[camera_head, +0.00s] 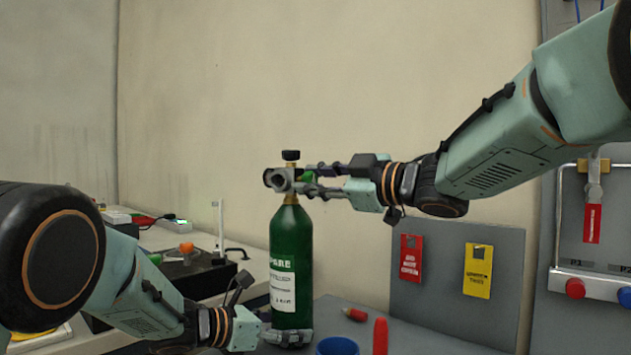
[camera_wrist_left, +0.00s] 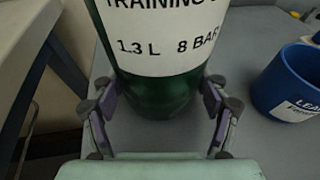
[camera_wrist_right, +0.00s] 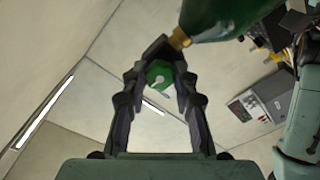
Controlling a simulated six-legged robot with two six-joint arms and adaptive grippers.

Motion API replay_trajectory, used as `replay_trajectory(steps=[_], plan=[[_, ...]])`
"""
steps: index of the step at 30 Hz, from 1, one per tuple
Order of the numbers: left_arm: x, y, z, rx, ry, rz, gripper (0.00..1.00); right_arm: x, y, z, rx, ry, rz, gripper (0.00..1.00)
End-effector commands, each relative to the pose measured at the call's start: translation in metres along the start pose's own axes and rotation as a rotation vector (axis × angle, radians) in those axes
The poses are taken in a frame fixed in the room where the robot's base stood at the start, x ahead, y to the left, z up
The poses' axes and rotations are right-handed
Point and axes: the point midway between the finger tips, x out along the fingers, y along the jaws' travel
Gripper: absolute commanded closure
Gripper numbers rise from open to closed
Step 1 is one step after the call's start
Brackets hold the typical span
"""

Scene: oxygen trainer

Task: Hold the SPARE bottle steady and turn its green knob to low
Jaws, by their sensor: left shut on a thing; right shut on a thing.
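The green SPARE bottle (camera_head: 291,245) stands upright on the grey bench, its label facing me. My left gripper (camera_head: 288,338) is shut around the bottle's base; in the left wrist view its fingers (camera_wrist_left: 160,105) lie on either side of the bottle's lower body (camera_wrist_left: 155,90). A valve head (camera_head: 283,178) with a black top knob sits on the bottle. My right gripper (camera_head: 308,182) is shut on the green knob (camera_head: 307,176) at the valve's right side. In the right wrist view the knob (camera_wrist_right: 158,73), with a white pointer mark, sits between the fingertips (camera_wrist_right: 168,70).
A blue cup (camera_head: 337,346) and a red marker-like object (camera_head: 380,337) stand right of the bottle. Red (camera_head: 411,257) and yellow (camera_head: 478,270) tags hang on a grey panel behind. A side bench (camera_head: 150,240) with equipment is at the left.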

Motion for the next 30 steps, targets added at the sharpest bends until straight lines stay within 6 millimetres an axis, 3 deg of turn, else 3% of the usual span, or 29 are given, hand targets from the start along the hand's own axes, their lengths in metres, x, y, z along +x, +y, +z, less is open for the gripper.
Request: replay_trajectory(steps=[2, 3, 11, 22, 30], plan=[[0.0, 0.001, 0.0, -0.002, -0.001, 0.002, 0.43, 0.0, 0.0, 0.0, 0.002, 0.0, 0.0, 1.0], [0.0, 0.001, 0.0, -0.001, -0.001, 0.002, 0.43, 0.0, 0.0, 0.0, 0.002, 0.0, 0.0, 0.7], [0.0, 0.001, 0.0, -0.001, -0.001, 0.002, 0.43, 0.0, 0.0, 0.0, 0.0, 0.0, 0.0, 0.48], [0.0, 0.001, 0.0, -0.001, -0.001, 0.002, 0.43, -0.005, 0.001, 0.0, -0.001, 0.0, 0.001, 0.48], [0.0, 0.001, 0.0, -0.001, -0.001, 0.002, 0.43, -0.053, 0.001, -0.001, 0.004, 0.002, 0.004, 0.48]])
